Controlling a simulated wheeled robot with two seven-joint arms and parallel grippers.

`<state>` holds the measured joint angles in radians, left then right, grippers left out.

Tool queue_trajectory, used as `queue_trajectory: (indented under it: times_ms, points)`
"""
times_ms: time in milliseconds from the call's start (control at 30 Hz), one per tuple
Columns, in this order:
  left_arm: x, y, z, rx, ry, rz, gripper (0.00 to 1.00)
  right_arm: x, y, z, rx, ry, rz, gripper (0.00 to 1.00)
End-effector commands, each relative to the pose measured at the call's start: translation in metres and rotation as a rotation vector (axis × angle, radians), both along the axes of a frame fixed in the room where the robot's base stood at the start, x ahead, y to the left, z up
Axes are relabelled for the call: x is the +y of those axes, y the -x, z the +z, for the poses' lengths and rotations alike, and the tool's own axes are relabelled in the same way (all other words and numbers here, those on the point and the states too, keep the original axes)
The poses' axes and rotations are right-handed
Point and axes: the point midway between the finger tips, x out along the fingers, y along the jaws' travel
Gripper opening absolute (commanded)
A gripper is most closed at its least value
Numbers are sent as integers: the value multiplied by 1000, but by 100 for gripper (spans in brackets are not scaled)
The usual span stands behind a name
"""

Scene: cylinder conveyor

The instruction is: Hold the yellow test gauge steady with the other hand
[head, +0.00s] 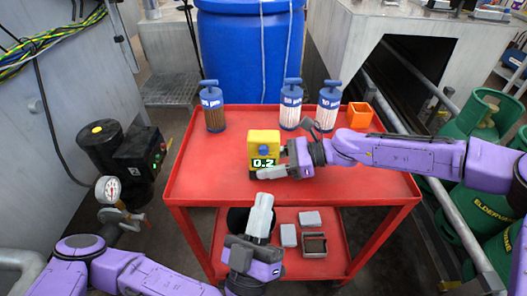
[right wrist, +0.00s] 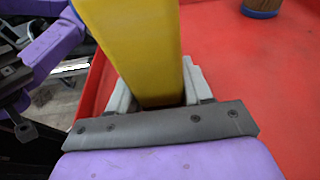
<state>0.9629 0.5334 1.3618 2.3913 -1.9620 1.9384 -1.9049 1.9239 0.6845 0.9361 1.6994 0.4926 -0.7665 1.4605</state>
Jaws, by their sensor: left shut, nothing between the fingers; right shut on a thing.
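The yellow test gauge (head: 263,142) stands on the red cart's top, its display reading 0.2. It also shows in the right wrist view (right wrist: 130,45), between the grey fingers. My right gripper (head: 276,160) comes from the right and is shut on the gauge, one finger in front of its lower part. In the right wrist view my right gripper (right wrist: 157,95) has a finger on each side of the yellow body. My left gripper (head: 263,204) is shut and empty, pointing up in front of the cart's front edge, below the gauge and apart from it.
The red cart (head: 360,184) carries several filter cylinders with blue caps at the back, one brown (head: 213,112), and an orange open box (head: 360,114). The lower shelf holds grey blocks (head: 309,219). A blue barrel (head: 245,55) stands behind; green gas cylinders (head: 480,125) stand right.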

Motion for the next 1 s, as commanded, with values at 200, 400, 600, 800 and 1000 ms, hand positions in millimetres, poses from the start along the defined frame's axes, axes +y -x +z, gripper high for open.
queue_trajectory:
  times_ms: [200, 400, 600, 800, 1000]
  points:
    - [3, 0, 3, -13, -4, 21, 0, 0, 1, -2, 2, 2, 2, 13]
    - [2, -2, 3, -12, -6, 19, 0, 0, 1, -2, 2, 2, 2, 13]
    - [3, -24, 3, -15, -6, 21, 0, 0, 1, -2, 2, 2, 2, 13]
    - [2, -54, 3, -14, -8, 21, 0, 0, 1, -2, 2, 2, 2, 13]
    - [2, -78, 3, -13, -7, 18, 0, 0, 1, -2, 2, 2, 2, 13]
